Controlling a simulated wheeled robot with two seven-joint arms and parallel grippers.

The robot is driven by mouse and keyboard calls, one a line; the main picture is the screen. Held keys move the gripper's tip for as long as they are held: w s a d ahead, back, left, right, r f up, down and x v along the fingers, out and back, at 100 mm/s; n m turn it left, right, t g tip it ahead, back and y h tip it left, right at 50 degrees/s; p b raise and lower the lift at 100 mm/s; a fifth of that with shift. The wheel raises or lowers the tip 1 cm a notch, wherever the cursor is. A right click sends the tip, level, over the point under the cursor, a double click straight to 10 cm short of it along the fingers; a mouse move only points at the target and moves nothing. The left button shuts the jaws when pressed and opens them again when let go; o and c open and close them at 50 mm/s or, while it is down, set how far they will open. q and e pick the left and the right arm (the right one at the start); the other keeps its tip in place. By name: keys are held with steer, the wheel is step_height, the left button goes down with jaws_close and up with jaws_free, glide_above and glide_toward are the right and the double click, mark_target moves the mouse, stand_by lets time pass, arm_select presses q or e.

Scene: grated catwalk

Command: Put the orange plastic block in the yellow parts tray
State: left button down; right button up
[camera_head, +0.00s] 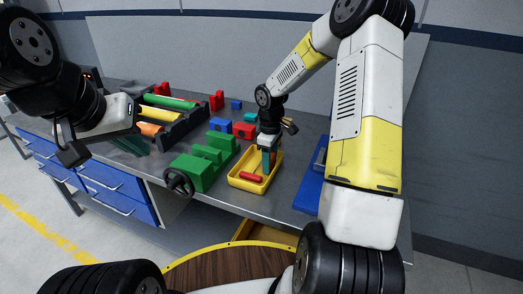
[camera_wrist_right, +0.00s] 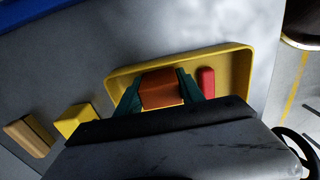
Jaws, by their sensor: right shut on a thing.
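The orange plastic block (camera_wrist_right: 162,89) is between the green fingers of my right gripper (camera_wrist_right: 160,90) in the wrist view. The gripper is shut on it. The yellow parts tray (camera_wrist_right: 120,76) lies beneath, and the block shows within the tray's outline; whether it touches the tray floor I cannot tell. In the head view my right gripper (camera_head: 269,160) points down over the yellow tray (camera_head: 240,183), and the block is mostly hidden by the fingers. A red piece (camera_head: 251,177) lies in the tray. My left gripper (camera_head: 128,144) is at the left, away from the tray; its jaw opening is unclear.
Green blocks (camera_head: 200,168) and a black handwheel (camera_head: 179,182) stand left of the tray. A black rack with coloured cylinders (camera_head: 160,113) is further back. Blue and red blocks (camera_head: 243,130) sit behind the tray. A blue tray (camera_head: 309,192) lies at the right.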

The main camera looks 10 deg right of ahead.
steer(key=shift+f, duration=0.15)
steer(key=o, duration=1.4)
step_height(320, 180, up, 12)
steer(key=shift+r, duration=0.1)
steer(key=s+r+m+t, duration=0.2)
steer(key=s+r, duration=0.3)
steer(key=s, duration=0.3)
steer(key=s+a+r+m+t+y, duration=0.1)
steer(key=s+r+m+t, duration=0.1)
steer(key=s+r+m, duration=0.3)
steer(key=s+a+r+m+t+y, duration=0.1)
steer(key=s+r, duration=0.4)
steer(key=s, duration=0.6)
steer(key=shift+s+m+t, duration=0.15)
steer(key=shift+m+t, duration=0.45)
steer(key=shift+m, duration=0.7)
